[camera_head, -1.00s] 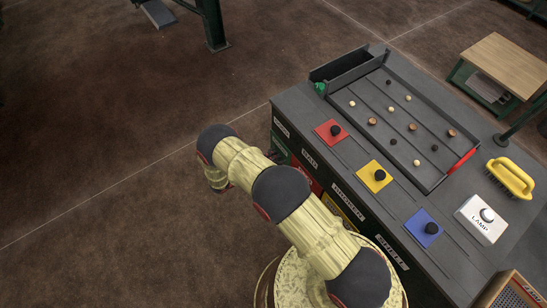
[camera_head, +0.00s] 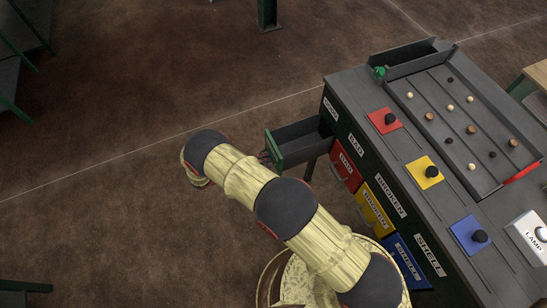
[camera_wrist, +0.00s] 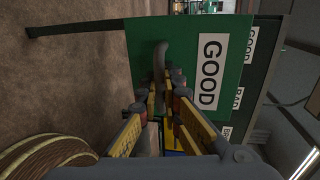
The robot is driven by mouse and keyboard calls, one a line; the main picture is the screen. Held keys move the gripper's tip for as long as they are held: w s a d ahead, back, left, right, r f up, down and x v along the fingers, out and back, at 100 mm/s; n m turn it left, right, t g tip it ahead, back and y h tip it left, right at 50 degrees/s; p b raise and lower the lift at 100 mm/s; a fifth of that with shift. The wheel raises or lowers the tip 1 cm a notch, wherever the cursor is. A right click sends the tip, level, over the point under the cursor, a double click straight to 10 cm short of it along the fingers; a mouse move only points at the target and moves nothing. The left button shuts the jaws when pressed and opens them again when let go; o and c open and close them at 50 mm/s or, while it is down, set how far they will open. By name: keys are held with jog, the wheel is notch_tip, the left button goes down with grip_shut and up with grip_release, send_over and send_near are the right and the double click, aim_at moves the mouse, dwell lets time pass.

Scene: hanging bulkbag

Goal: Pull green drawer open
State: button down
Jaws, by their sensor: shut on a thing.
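The green drawer (camera_head: 276,146) sticks out from the left end of the dark bench in the head view, its grey box showing behind the green front. In the wrist view its green front (camera_wrist: 185,40) carries a white GOOD label and a grey handle (camera_wrist: 161,55). My gripper (camera_wrist: 165,98), with its yellow-sided fingers, is shut on this handle. In the head view my gripper (camera_head: 265,157) is small and partly hidden by my arm, right at the drawer front.
Beside it, the red drawer (camera_head: 346,165), yellow drawer (camera_head: 375,208) and blue drawer (camera_head: 406,262) line the bench front. The bench top (camera_head: 355,88) holds coloured knob plates and a sorting tray (camera_head: 412,101). The brown floor (camera_head: 110,110) left of the drawer is clear.

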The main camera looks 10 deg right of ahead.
jog(key=shift+f+v, duration=0.15)
jog(key=shift+v, duration=0.6)
jog(key=shift+f+v, duration=0.15)
jog(key=shift+v, duration=0.6)
jog(key=c, duration=2.2)
grip_release()
jog(key=shift+c, duration=0.2)
jog(key=v, duration=1.2)
